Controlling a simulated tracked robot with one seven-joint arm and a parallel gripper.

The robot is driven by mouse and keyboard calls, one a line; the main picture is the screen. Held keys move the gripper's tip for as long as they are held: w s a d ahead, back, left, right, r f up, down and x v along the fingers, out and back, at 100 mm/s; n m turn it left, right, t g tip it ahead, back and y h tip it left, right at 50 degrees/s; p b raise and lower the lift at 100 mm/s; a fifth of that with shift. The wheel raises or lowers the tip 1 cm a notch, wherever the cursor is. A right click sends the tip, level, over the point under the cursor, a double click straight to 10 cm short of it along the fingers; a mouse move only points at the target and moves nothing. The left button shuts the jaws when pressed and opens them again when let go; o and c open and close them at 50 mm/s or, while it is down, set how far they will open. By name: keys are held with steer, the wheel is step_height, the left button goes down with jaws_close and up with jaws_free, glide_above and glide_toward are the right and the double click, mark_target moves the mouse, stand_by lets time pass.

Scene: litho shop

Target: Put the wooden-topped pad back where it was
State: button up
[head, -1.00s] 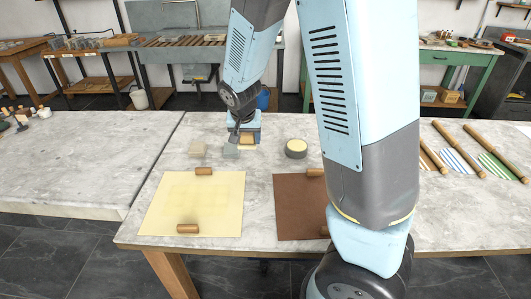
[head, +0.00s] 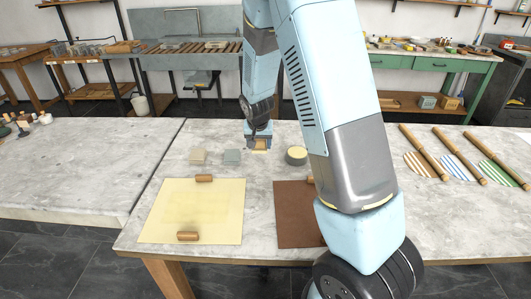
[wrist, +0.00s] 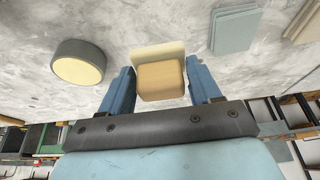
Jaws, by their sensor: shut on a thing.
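The wooden-topped pad shows in the wrist view as a tan wooden block (wrist: 161,82) over a cream pad, between the two blue fingers. My gripper (wrist: 162,84) is shut on its wooden top. In the head view my gripper (head: 258,137) is at the back of the marble table, with the pad (head: 260,145) under it. I cannot tell whether the pad's underside touches the table. The round dark tin with a yellow top (head: 296,156) stands to its right; a blue-grey block (head: 232,157) and a beige block (head: 198,157) lie to its left.
A cream sheet (head: 160,225) and a brown sheet (head: 290,230), with wooden rollers on them, lie at the front of the table (head: 150,246). Rods with striped sheets (head: 455,162) lie at the right. My arm hides part of the brown sheet.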

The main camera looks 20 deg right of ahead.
mark_target(262, 146)
steer(key=w+f, duration=0.1)
steer(key=d+f, duration=0.1)
steer(key=w+f, duration=0.1)
steer(key=shift+w+d+f, duration=0.3)
steer(key=shift+d+f, duration=0.05)
steer(key=shift+d, duration=0.05)
steer(key=shift+f, duration=1.4)
steer(key=shift+f, duration=0.1)
steer(key=o, duration=1.1)
